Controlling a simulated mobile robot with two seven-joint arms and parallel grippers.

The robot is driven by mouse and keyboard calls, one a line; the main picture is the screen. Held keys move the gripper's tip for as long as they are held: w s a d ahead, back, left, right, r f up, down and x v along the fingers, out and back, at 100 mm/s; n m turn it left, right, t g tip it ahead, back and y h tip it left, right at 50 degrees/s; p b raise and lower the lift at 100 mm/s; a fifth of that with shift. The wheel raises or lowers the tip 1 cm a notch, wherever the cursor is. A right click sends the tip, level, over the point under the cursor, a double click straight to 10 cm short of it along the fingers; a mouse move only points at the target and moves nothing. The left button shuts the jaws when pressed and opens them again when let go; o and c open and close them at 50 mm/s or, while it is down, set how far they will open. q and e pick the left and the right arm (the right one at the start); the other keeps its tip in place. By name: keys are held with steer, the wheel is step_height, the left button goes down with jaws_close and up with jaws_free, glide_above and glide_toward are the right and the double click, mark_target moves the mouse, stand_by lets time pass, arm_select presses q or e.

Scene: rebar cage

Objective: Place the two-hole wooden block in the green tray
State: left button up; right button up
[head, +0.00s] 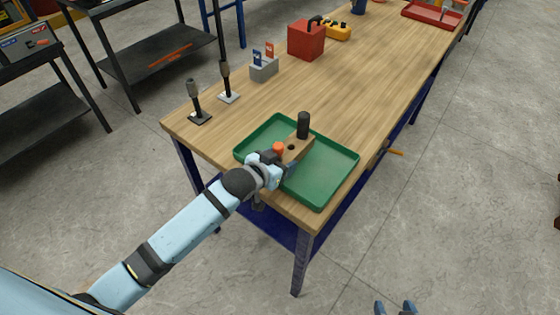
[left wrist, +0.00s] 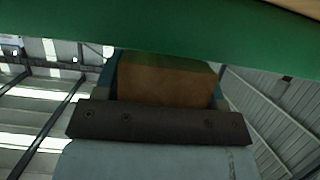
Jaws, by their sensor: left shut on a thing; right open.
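My left gripper (head: 284,162) is shut on the wooden block (head: 297,150) at the green tray (head: 328,172). A dark hole shows in the block's top. A black cylinder (head: 303,125) and an orange cylinder (head: 278,148) show at the block; I cannot tell whether they sit in it or behind it. The left wrist view shows the brown block (left wrist: 165,80) between the fingers, under a green band of the tray (left wrist: 160,30). Whether the block touches the tray floor is hidden. My right gripper (head: 395,308) is open and empty at the bottom edge, over the floor.
The tray lies at the near end of the wooden table (head: 350,85). Two dark upright tools (head: 196,103) (head: 226,82) stand at the left edge. A grey holder (head: 264,68), a red box (head: 306,40) and a red tray (head: 432,14) stand farther back. The table's middle is clear.

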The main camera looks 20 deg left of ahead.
arm_select(q)
steer(key=shift+f, duration=0.1)
steer(key=shift+f, duration=0.25)
steer(key=o, duration=1.1)
steer(key=shift+o, duration=0.2)
steer(key=shift+r, duration=0.35)
steer(key=v, duration=1.2)
steer(key=s+f+n+g+y, duration=0.1)
steer(key=s+f, duration=1.3)
steer(key=f, duration=0.3)
steer(key=shift+s+d+g, duration=0.15)
steer(key=shift+d+g, duration=0.15)
steer(key=shift+d, duration=0.2)
